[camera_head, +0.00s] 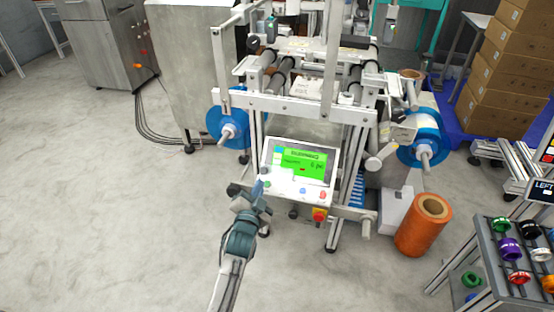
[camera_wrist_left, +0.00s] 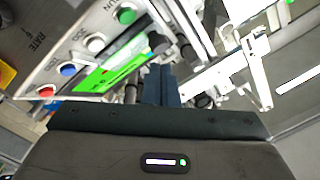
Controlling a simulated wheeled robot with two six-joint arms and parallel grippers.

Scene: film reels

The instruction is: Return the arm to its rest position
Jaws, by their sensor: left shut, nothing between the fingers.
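My left gripper (camera_head: 259,191) is in front of the machine's control panel (camera_head: 299,190), close to its lower left side. Its fingers are shut together with nothing between them. In the left wrist view the closed fingers (camera_wrist_left: 160,85) point toward the panel (camera_wrist_left: 60,62), which has a lit green screen and several coloured buttons. I cannot tell whether the fingertips touch the panel. The left arm reaches up from the bottom of the head view. My right gripper is not in view.
The machine frame (camera_head: 300,103) carries blue reels (camera_head: 222,127) on both sides. An orange roll (camera_head: 424,225) stands on the floor at right. A rack (camera_head: 488,232) with coloured spools is at the lower right. Boxes (camera_head: 507,75) are stacked behind. Floor at left is clear.

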